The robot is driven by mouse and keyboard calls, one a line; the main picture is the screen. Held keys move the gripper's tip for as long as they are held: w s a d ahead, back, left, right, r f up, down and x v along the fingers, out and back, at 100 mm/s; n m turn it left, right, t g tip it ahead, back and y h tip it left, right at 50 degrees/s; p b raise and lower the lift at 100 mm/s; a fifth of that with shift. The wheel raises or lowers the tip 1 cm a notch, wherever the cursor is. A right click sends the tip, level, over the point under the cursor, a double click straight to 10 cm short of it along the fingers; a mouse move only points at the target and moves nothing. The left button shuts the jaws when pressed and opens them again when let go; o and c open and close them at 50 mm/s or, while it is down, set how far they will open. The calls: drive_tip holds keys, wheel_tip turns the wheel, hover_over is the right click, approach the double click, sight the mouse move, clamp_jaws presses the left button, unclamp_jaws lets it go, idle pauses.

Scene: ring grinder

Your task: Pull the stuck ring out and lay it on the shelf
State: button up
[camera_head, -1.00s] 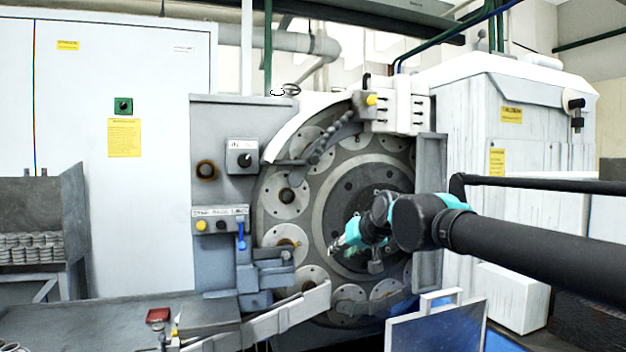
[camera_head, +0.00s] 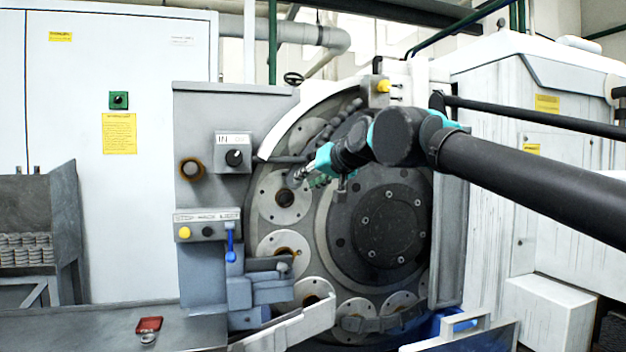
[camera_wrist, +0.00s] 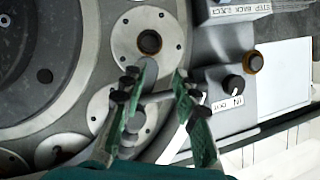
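My gripper (camera_head: 297,178) is in front of the grinder's round plate, close to a pale disc (camera_head: 285,197) with a dark central hole. In the wrist view my gripper (camera_wrist: 155,80) has its two green fingers apart, with nothing clearly held between them. The same disc (camera_wrist: 178,32) shows there beyond the fingertips, with a dark brown round hole (camera_wrist: 149,42). I cannot tell whether a ring sits in that hole. Another disc (camera_head: 283,240) below has a brownish hole. A flat grey surface (camera_head: 90,325), possibly the shelf, lies at the lower left.
A control panel with a knob (camera_head: 234,157) stands left of the discs. A blue lever (camera_head: 230,245) and a grey bracket block (camera_head: 270,287) stick out below. A segmented hose (camera_head: 345,112) hangs above my gripper. A red object (camera_head: 149,324) lies on the flat surface.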

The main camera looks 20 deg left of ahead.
drive_tip(key=x, duration=1.6)
drive_tip(key=shift+w+a+f, duration=0.1)
drive_tip(key=shift+c, duration=0.4)
clamp_jaws()
drive_tip(key=s+d, duration=0.4)
drive_tip(key=s, duration=0.2)
drive_tip(key=shift+s, duration=0.2)
idle(2.4)
